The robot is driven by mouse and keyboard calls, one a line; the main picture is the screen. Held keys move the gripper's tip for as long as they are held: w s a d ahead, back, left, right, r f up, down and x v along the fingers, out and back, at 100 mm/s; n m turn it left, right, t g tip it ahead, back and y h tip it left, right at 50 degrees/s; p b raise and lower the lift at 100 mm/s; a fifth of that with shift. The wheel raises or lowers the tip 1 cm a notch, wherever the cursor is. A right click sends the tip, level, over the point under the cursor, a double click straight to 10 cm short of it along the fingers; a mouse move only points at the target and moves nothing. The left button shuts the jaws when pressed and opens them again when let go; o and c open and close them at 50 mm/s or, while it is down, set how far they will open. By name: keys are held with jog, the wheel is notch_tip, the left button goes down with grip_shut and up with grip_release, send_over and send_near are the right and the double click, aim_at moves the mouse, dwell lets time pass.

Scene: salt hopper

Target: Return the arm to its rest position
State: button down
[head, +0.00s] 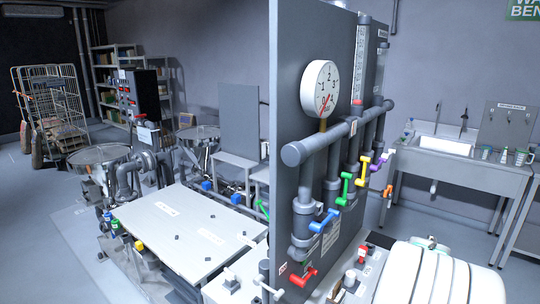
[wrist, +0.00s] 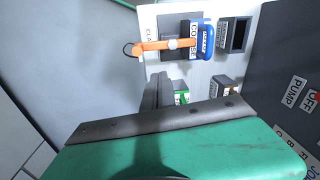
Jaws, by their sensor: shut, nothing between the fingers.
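My gripper (wrist: 158,82) shows in the wrist view, its dark fingers together and nothing between them. It points toward a pale board that carries an orange-handled piece (wrist: 165,46) and a blue block (wrist: 205,40). I cannot tell how far the fingers are from the board. In the head view my white arm (head: 425,275) fills the bottom right corner, and my gripper does not show there.
A grey upright panel (head: 290,110) with a gauge (head: 320,88), pipes and coloured valve levers stands close by in the head view. A low pale table (head: 180,245) is left of it. A sink bench (head: 460,170) is at right. Open floor shows at far left.

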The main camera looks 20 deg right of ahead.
jog(key=w+a+r+n+t, duration=0.1)
jog(key=w+a+r+n, duration=0.1)
jog(key=a, duration=0.9)
jog(key=w+a+r+n+t, duration=0.1)
jog(key=a+r+n, duration=0.4)
jog(key=a, duration=0.7)
jog(key=w+a+r+n+t, duration=0.1)
jog(key=a+r, duration=0.4)
jog(key=a, duration=0.6)
jog(key=w+n, duration=0.1)
jog(key=n, duration=0.1)
jog(key=shift+w+a+n, duration=0.25)
jog(key=shift+w+n, duration=0.1)
jog(key=shift+n, duration=0.05)
